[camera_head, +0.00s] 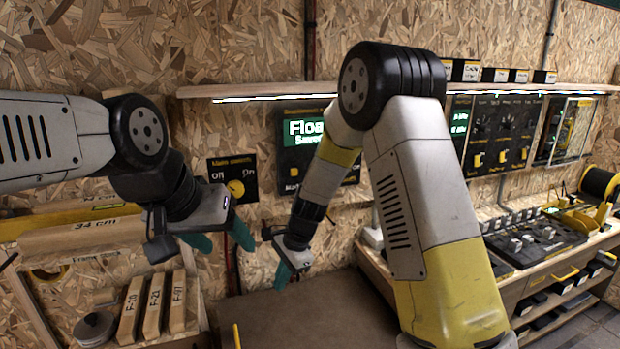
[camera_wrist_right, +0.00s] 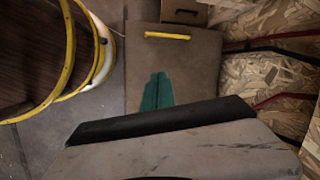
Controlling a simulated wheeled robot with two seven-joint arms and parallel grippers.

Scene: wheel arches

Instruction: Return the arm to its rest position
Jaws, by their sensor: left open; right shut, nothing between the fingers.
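My left gripper (camera_head: 220,243) hangs in front of the wall at the left, its two teal fingers spread apart with nothing between them. My left arm (camera_head: 52,140) reaches in from the left edge. My right gripper (camera_head: 284,277) points down above the brown bench surface (camera_head: 310,320), with its teal fingers together and empty. In the right wrist view its closed fingers (camera_wrist_right: 157,92) show over a grey-brown surface with a yellow handle (camera_wrist_right: 167,36). My right arm (camera_head: 425,190) is bent, with its black joint high in front of the shelf, and it hides part of the wall panels.
A wooden shelf (camera_head: 230,90) with a light strip runs along the wall. The main switch panel (camera_head: 233,179) is behind my left gripper. Labelled wooden blocks (camera_head: 153,305) stand at lower left. A bench with black trays (camera_head: 535,238) is at right. A yellow-rimmed round object (camera_wrist_right: 72,50) lies left in the wrist view.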

